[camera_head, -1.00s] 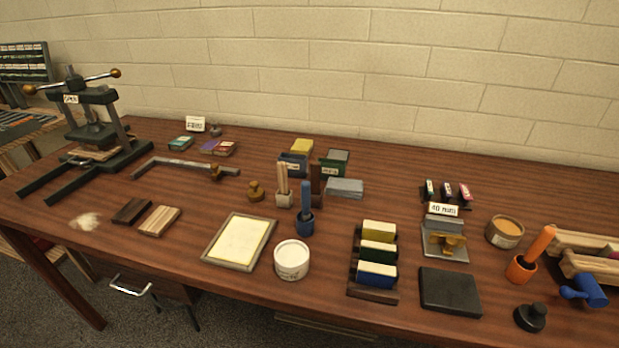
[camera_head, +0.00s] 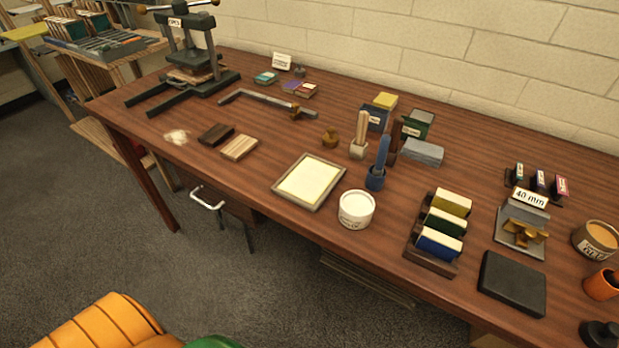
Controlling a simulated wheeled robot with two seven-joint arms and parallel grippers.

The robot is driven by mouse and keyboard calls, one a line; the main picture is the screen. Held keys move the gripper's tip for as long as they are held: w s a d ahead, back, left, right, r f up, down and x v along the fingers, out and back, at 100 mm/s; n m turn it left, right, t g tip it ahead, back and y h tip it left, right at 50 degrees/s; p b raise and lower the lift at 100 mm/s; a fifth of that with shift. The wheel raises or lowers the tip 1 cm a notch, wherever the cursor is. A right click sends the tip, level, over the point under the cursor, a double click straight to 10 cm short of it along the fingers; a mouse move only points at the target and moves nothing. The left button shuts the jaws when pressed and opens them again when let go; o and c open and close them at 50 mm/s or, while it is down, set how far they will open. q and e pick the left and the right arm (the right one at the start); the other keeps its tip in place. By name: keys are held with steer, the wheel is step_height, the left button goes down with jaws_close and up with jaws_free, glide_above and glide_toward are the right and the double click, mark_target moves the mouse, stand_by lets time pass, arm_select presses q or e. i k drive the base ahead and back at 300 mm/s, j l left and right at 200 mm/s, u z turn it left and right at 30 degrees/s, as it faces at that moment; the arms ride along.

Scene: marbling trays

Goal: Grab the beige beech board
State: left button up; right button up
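The beige beech board (camera_head: 240,147), a small light block with brown streaks, lies flat on the table towards its left front edge. A similar dark brown board (camera_head: 216,134) lies just behind and to its left, with a narrow gap between them. Nothing covers the beige board. Neither of my grippers is in view.
The boards lie on the brown wooden table (camera_head: 262,191). A framed cream tray (camera_head: 310,181) and a white tub (camera_head: 356,209) stand to the right.

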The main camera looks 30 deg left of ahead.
mark_target(238, 148)
steer(key=u, duration=1.45)
